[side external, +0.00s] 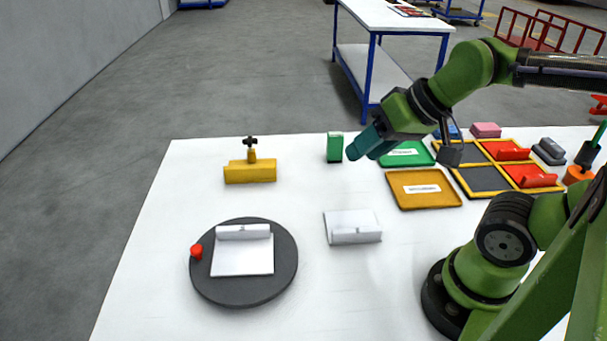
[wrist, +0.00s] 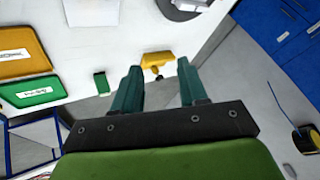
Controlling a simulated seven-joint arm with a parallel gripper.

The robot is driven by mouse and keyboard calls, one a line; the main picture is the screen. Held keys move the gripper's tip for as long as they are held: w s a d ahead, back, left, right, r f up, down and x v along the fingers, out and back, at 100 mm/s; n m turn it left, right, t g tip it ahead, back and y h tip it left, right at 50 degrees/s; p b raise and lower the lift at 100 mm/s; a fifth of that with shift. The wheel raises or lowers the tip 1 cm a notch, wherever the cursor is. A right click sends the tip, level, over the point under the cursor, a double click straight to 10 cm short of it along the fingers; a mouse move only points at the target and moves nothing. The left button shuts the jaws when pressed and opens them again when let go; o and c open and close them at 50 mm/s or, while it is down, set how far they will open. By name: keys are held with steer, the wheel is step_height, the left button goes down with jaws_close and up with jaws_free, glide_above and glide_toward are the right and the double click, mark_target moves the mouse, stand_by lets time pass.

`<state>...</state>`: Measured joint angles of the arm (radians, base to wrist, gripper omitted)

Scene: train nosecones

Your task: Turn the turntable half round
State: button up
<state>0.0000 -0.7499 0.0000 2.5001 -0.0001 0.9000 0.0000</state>
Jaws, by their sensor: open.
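The turntable (side external: 243,290) is a dark grey round disc at the front left of the white table in the side external view. A red knob (side external: 196,251) stands at its left rim. A white L-shaped piece (side external: 243,258) lies on the disc, its raised edge at the far side. Part of the turntable (wrist: 170,10) shows at the top of the wrist view, cut off by the frame. My gripper (side external: 358,148) is high above the far side of the table, well away from the turntable. In the wrist view my gripper (wrist: 156,75) is open with nothing between its fingers.
A yellow block with a black handle (side external: 250,172) stands behind the turntable. A white block (side external: 352,227) sits to its right. A green block (side external: 334,147), a green tray (side external: 408,153), a yellow tray (side external: 423,188) and a compartment tray (side external: 485,178) lie farther right. The table around the turntable is clear.

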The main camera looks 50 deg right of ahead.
steer(key=shift+o, duration=0.9)
steer(key=shift+a+f, duration=0.2)
steer(key=shift+a, duration=0.1)
steer(key=m+g+h, duration=0.2)
steer(key=m+g, duration=0.5)
steer(key=m, duration=0.7)
glide_above(196, 248)
step_height(196, 248, down, 3)
step_height(196, 248, down, 16)
